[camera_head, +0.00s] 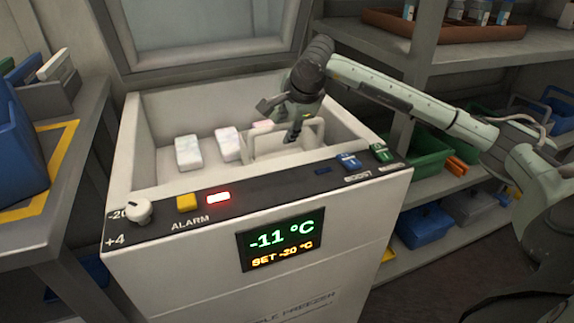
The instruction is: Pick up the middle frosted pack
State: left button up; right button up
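An open chest freezer (150,165) holds white frosted packs. The left pack (188,153) and the middle pack (228,144) stand side by side on the freezer's inside floor. My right gripper (278,120) reaches in from the right, above the freezer's interior and to the right of the middle pack. Its fingers are spread apart, with nothing seen between them. My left gripper is not in view.
The raised lid (200,62) is behind. The front panel has a knob (139,211), buttons and a display (281,241) reading -11 °C. Shelves with bins flank both sides.

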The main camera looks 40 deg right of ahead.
jog(key=x, duration=0.3)
jog(key=shift+f, duration=0.25)
grip_shut()
jog(key=shift+r, duration=0.1)
